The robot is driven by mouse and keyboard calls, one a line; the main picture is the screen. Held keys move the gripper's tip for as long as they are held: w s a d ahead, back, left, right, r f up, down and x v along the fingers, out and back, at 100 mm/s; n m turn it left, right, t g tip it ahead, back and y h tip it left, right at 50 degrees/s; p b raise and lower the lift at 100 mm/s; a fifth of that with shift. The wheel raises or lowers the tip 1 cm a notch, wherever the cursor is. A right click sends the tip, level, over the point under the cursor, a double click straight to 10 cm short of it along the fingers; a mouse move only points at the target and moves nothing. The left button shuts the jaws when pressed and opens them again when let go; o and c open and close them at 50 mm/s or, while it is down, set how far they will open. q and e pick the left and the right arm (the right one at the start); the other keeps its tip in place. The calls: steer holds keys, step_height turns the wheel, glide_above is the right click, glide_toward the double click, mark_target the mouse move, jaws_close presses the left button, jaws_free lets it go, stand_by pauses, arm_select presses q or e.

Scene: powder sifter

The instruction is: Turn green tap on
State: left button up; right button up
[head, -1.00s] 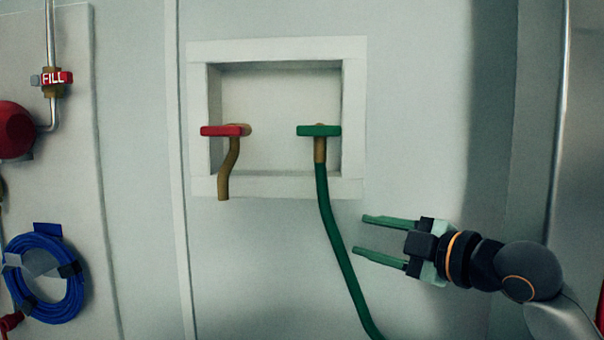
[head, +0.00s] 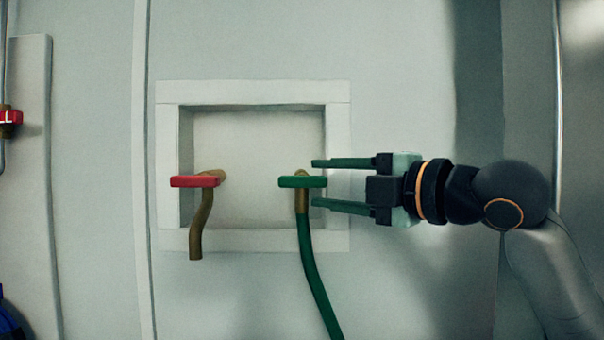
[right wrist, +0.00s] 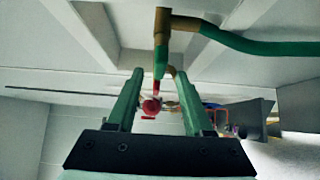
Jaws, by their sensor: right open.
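The green tap handle (head: 302,182) lies horizontal on its brass tap in the wall recess. It shows edge-on in the right wrist view (right wrist: 161,56). My right gripper (head: 317,183) comes in from the right and is open. In the head view its two fingertips lie above and below the right end of the green handle. In the right wrist view the handle shows just beyond and between the fingertips. I cannot tell whether they touch it. My left gripper is not in view.
A red tap handle (head: 195,181) on a curved brass spout sits left in the same recess. A white frame (head: 340,125) surrounds the recess. A green hose (head: 314,275) hangs from the green tap. A small red valve (head: 10,117) is at the far left.

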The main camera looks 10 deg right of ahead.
mark_target(310, 182)
steer(key=p+x, duration=0.1)
steer(key=x, duration=0.4)
jaws_close()
stand_by(0.4)
